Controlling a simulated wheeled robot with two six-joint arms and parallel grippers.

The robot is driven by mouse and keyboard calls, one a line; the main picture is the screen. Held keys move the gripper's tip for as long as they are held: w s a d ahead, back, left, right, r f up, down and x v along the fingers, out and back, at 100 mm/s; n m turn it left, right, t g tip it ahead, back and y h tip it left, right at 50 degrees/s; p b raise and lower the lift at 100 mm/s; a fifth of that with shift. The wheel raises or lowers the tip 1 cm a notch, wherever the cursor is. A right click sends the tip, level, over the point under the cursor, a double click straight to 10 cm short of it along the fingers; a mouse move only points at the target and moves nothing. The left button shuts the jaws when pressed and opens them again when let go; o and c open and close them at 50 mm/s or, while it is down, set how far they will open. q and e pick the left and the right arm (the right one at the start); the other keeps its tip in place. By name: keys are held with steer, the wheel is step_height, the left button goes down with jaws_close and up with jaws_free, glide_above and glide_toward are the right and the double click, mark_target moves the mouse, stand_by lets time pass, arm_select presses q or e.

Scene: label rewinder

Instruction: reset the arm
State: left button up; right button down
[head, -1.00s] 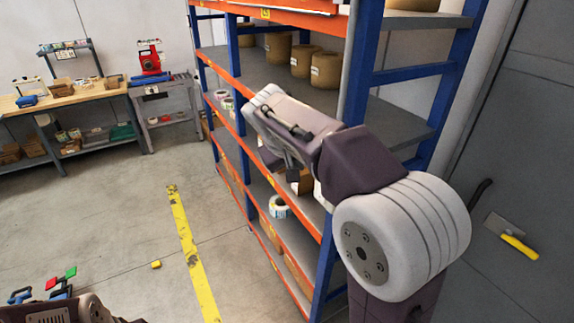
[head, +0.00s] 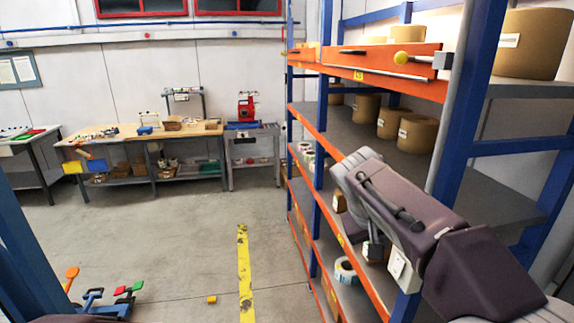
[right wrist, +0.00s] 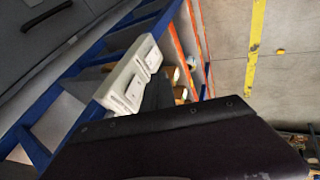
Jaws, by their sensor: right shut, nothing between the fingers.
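My right arm comes in from the right in the head view, folded, in front of the shelf rack's near end. Its upper link rises to a bend near the orange beams and hides part of the shelves. My right gripper (right wrist: 158,92) shows only as a narrow dark shape in the right wrist view. It is shut and empty, with a white box on a blue post just beside it in the picture. A large dark part of my own arm fills the bottom of that view. My left gripper is out of view.
The rack (head: 461,124) with brown rolls (head: 417,134) stands close on the right. Workbenches (head: 103,139) line the back wall. Blue, red and green items (head: 92,297) are at lower left. The floor (head: 170,235) along the yellow line (head: 244,270) is mostly clear.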

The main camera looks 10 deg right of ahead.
steer(key=s+a+f+g+y+b, duration=0.1)
steer(key=s+f, duration=0.3)
steer(key=f, duration=0.6)
steer(key=s+a+f+g+y+b, duration=0.1)
steer(key=s+a+f, duration=0.3)
steer(key=f, duration=0.6)
steer(key=s+a+f+y+b, duration=0.1)
steer(key=s+f, duration=0.4)
steer(key=f, duration=0.6)
steer(key=shift+s+a+g+y, duration=0.2)
steer(key=shift+a+g+y, duration=0.2)
steer(key=shift+a+y, duration=0.6)
steer(key=shift+d, duration=0.25)
